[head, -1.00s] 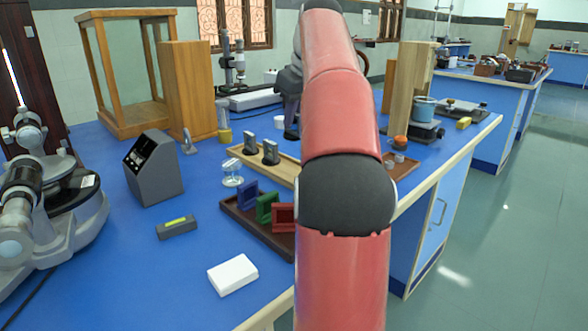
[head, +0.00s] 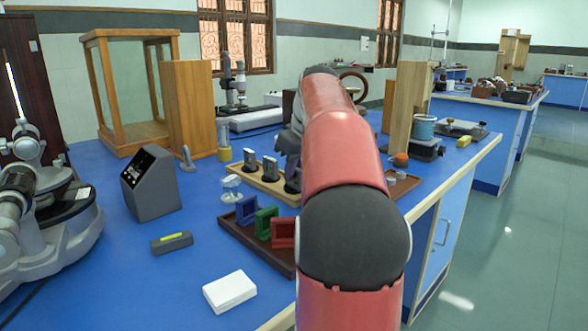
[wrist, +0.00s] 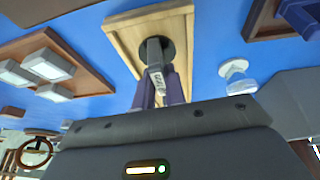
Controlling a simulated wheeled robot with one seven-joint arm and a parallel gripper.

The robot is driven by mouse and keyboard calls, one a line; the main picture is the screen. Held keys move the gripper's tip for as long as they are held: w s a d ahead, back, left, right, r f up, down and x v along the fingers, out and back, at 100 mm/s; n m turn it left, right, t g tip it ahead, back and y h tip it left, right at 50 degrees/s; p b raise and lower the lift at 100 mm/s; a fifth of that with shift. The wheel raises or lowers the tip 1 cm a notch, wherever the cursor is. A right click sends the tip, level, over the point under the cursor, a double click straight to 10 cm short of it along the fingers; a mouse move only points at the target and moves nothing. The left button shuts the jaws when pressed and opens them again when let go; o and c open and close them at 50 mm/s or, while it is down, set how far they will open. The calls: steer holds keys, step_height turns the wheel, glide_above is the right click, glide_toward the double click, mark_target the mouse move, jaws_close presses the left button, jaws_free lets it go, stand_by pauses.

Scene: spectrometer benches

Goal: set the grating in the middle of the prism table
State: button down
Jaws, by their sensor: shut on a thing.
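In the wrist view, my gripper (wrist: 159,93) is shut on a grey upright piece with a small white label, which I take to be the grating (wrist: 156,78). Its dark round base shows over the pale wooden tray (wrist: 122,38); I cannot tell whether it touches the tray. In the head view my arm hides the fingers, at the right end of the same tray (head: 235,171). Two similar dark-based mounts (head: 250,160) stand left of it. The spectrometer (head: 45,215) is at the far left, with a dark round platform (head: 68,207) that appears to be its prism table.
A brown tray with blue, green and red frames (head: 265,224) lies in front of the wooden tray.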

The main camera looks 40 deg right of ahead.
steer(key=c, duration=1.5)
jaws_free()
steer(key=shift+f, duration=0.15)
steer(key=shift+o, duration=0.2)
steer(key=shift+f, duration=0.1)
steer(key=shift+o, duration=0.4)
steer(key=v, duration=0.2)
steer(key=p+v, duration=0.1)
steer(key=v, duration=0.4)
steer(key=shift+w+d+r+p, duration=0.15)
steer(key=shift+d+r+p, duration=0.15)
steer(key=shift+d+r, duration=0.05)
steer(key=shift+a+b+x, duration=0.2)
steer(key=shift+b+x, duration=0.6)
steer(key=shift+x, duration=1.05)
steer(key=shift+a+b+x, duration=0.15)
steer(key=shift+b+x, duration=0.65)
steer(key=shift+x, duration=1.05)
